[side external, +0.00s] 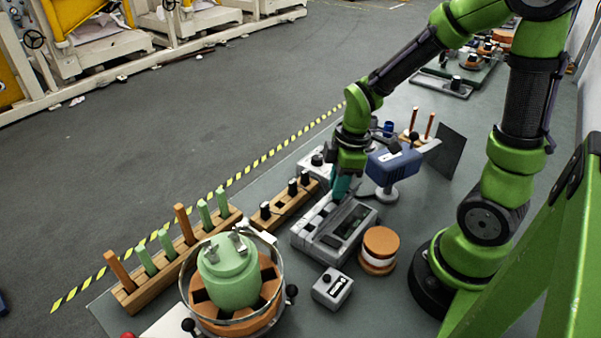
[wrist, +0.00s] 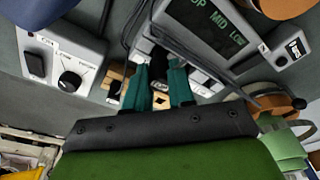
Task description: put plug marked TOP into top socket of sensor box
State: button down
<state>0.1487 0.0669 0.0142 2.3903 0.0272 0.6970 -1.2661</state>
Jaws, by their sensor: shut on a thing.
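The grey sensor box (side external: 349,225) stands on the bench with a dark display on top. In the wrist view its display (wrist: 215,22) shows part of a word, then MID and a partly cut word. Light grey blocks, plugs or sockets, line its left side (side external: 311,225). My gripper (side external: 342,190) is down at the box's far end, with its teal fingers (wrist: 158,68) pointing at the row of blocks. It is shut on a small plug, mostly hidden between the fingers. I cannot read its marking, nor tell whether it touches a socket. Dark cables run beside the fingers.
A small grey box with a black knob (side external: 332,288) and an orange-and-white spool (side external: 379,250) stand near the sensor box. A wooden rack with black knobs (side external: 284,208) lies left of it. A blue device on a stand (side external: 393,165) is close behind my gripper.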

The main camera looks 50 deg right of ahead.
jog(key=shift+f, duration=0.6)
jog(key=c, duration=1)
grip_release()
jog(key=shift+o, duration=0.6)
jog(key=shift+o, duration=0.2)
jog(key=shift+s, duration=0.1)
jog(key=shift+o, duration=0.4)
jog(key=shift+s, duration=0.1)
jog(key=shift+a+r, duration=0.1)
jog(key=shift+r, duration=0.1)
